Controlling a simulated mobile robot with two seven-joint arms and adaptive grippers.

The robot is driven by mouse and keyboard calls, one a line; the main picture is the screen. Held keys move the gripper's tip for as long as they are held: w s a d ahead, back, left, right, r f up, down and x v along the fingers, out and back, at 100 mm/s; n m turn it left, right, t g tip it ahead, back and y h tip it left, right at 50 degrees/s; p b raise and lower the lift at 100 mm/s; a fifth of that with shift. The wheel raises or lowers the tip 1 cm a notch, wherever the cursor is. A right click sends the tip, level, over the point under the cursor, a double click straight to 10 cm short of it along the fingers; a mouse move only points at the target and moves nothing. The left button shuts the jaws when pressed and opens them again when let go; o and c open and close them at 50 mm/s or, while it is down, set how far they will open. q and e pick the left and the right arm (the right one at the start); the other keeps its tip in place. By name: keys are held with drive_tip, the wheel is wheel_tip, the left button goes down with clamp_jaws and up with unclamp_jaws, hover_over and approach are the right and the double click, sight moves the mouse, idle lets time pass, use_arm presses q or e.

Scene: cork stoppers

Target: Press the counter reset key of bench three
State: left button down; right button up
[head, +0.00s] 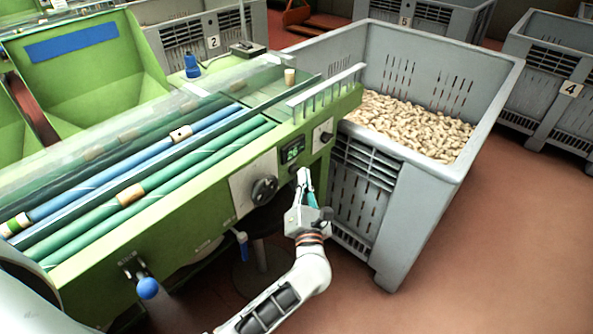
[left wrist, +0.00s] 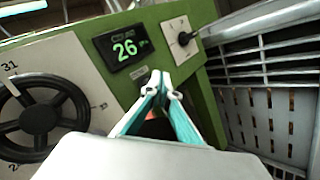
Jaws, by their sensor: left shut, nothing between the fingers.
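The green bench machine (head: 200,215) has a small counter display (head: 292,151) on its front panel, and in the left wrist view the display (left wrist: 123,48) reads 26 in green digits. My left gripper (head: 303,172) is shut and empty, its fingertips in front of the panel just below the display. In the left wrist view the fingertips (left wrist: 159,82) lie below and right of the display. They cover the panel there, so the reset key is not clearly seen. Whether the tips touch the panel cannot be told. My right gripper is out of view.
A black handwheel (head: 264,190) is left of the display and a small knob (head: 326,136) right of it. A grey crate of corks (head: 418,195) stands close on the right. Red floor is free at the right.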

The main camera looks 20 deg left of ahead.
use_arm(q)
drive_tip(key=shift+a, duration=0.1)
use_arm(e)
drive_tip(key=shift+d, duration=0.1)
use_arm(q)
drive_tip(key=shift+w+a, duration=0.15)
drive_tip(key=shift+a, duration=0.25)
idle(0.5)
idle(0.3)
drive_tip(key=shift+s+d, duration=0.3)
drive_tip(key=shift+d, duration=0.6)
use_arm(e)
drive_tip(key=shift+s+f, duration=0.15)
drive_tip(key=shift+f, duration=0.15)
